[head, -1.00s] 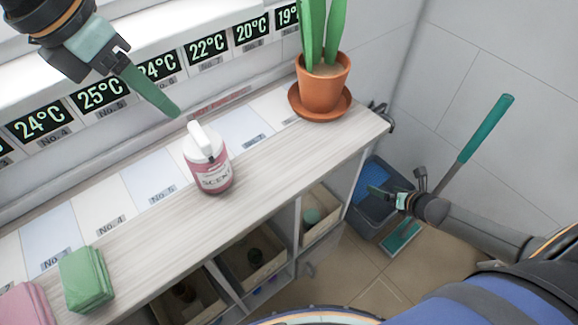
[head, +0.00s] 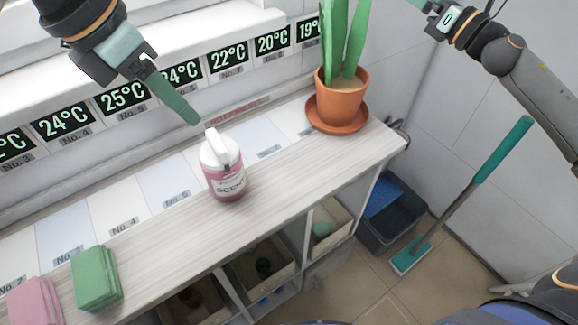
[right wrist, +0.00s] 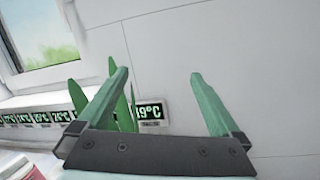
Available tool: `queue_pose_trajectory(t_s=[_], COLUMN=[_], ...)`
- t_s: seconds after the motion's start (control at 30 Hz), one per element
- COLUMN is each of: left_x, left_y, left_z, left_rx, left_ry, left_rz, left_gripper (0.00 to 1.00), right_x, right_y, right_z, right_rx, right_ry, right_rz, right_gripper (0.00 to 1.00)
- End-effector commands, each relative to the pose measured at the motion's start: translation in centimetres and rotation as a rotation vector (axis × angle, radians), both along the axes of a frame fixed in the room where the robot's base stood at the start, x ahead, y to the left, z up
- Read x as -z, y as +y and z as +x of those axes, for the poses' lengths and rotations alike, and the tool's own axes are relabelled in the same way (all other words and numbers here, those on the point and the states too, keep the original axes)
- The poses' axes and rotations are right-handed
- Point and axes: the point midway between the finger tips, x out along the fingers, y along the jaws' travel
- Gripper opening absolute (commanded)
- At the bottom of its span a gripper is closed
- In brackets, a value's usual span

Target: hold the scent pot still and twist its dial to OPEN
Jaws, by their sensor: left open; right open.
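The scent pot (head: 225,183) stands upright on the wooden cart top. It is pink with a SCENT label, and its white dial (head: 219,150) with a raised grip bar is on top. My left gripper (head: 190,115) is above and to the left of the pot, apart from it; only one green finger shows clearly. My right gripper (head: 428,5) is raised at the top edge of the head view, far right of the pot and partly cut off. In the right wrist view the right gripper (right wrist: 160,85) has its two green fingers wide apart with nothing between them.
A potted plant (head: 341,97) on a saucer stands at the cart top's right end. Green cloths (head: 95,278) and pink cloths (head: 34,302) lie at the left. Temperature displays (head: 180,75) line the back. The cart top around the pot is clear. A mop (head: 476,180) leans at right.

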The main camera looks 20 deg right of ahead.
Motion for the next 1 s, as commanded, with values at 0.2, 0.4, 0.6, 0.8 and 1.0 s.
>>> queue_pose_trajectory(t_s=[0.2, 0.4, 0.6, 0.8, 1.0], left_x=[0.0, 0.0, 0.0, 0.0, 0.0], left_y=[0.0, 0.0, 0.0, 0.0, 0.0], left_z=[0.0, 0.0, 0.0, 0.0, 0.0], left_rx=[0.000, 0.000, 0.000, 0.000, 0.000], left_ry=[0.000, 0.000, 0.000, 0.000, 0.000], left_rz=[0.000, 0.000, 0.000, 0.000, 0.000], left_gripper=[0.50, 0.50, 0.50, 0.50, 0.50], right_x=[-10.6, -15.5, -15.9, -8.3, 1.3], right_y=[4.2, 6.9, 9.8, 12.7, 16.4], right_z=[-4.9, -9.0, -11.6, -9.9, -9.6], right_rx=[-0.177, -0.259, -0.297, -0.349, -0.417], right_ry=[-0.090, -0.091, -0.049, -0.003, 0.018], right_rz=[-0.021, -0.067, -0.146, -0.213, -0.272], right_gripper=[1.00, 1.00, 1.00, 1.00, 1.00])
